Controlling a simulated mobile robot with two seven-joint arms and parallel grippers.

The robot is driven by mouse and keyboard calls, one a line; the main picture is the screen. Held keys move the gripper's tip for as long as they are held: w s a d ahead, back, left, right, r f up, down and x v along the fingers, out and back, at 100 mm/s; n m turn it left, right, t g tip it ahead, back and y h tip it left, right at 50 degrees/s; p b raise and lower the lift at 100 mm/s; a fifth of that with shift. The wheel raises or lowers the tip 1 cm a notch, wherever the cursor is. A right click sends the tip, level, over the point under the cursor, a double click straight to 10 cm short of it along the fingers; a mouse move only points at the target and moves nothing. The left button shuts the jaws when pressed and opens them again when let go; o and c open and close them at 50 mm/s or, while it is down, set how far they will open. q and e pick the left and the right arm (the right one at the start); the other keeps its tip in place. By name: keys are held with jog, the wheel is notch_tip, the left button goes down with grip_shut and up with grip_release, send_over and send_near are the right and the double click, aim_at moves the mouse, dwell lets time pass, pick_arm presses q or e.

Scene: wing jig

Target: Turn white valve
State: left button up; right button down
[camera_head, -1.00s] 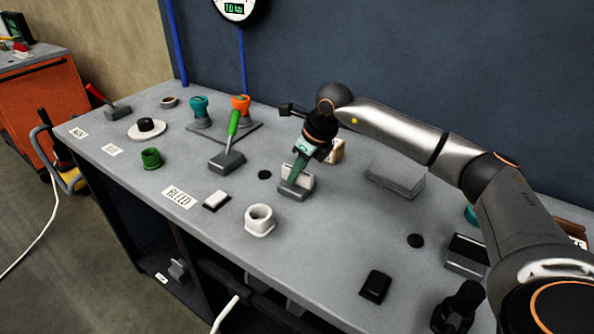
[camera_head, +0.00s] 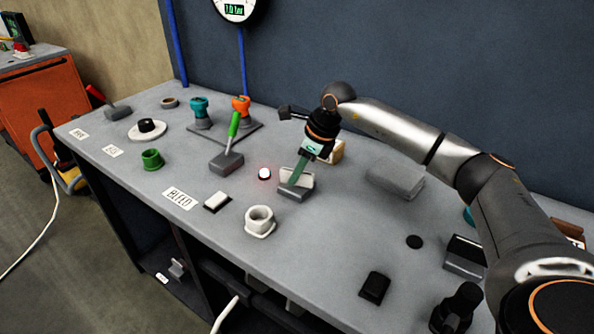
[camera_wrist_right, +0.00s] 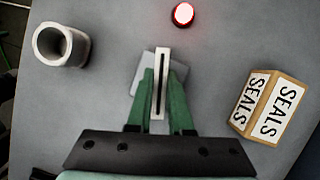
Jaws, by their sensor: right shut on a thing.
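The white valve shows as a flat white handle (camera_head: 304,181) on a small grey base (camera_head: 292,195), mid-bench in the head view. In the right wrist view the white handle (camera_wrist_right: 161,70) stands upright between the green fingers, seen edge-on above its grey base (camera_wrist_right: 147,77). My right gripper (camera_head: 298,172) reaches down to it with green fingers. In the right wrist view the gripper (camera_wrist_right: 161,98) is shut on the handle, one finger on each side. The fingers hide part of the handle and base. My left gripper is not in view.
A small lamp (camera_head: 264,173) glows white-red left of the handle. A white ring-shaped fitting (camera_head: 260,221) stands in front. A SEALS box (camera_wrist_right: 268,106) is close to the right gripper. A green-handled lever (camera_head: 233,126) stands to the left. A grey block (camera_head: 395,181) lies right.

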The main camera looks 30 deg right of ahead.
jog(key=n, duration=0.2)
jog(key=shift+r+n+g+y, duration=0.15)
jog(key=shift+n+g+y, duration=0.25)
jog(key=n, duration=0.2)
jog(key=n+g, duration=0.1)
jog(key=n, duration=0.1)
jog(key=shift+w+n+g+y+p, duration=0.1)
jog(key=shift+n+g+y+p, duration=0.2)
jog(key=shift+y+p, duration=0.1)
jog(key=n+g, duration=0.1)
jog(key=n, duration=0.2)
jog(key=shift+a+n+b, duration=0.1)
jog(key=shift+n+b, duration=0.2)
jog(key=shift+b, duration=0.05)
jog(key=n+g, duration=0.1)
jog(key=n, duration=0.1)
jog(key=shift+n+b, duration=0.3)
jog(key=shift+n+g, duration=0.4)
jog(key=shift+n, duration=0.2)
jog(key=c, duration=0.8)
grip_release()
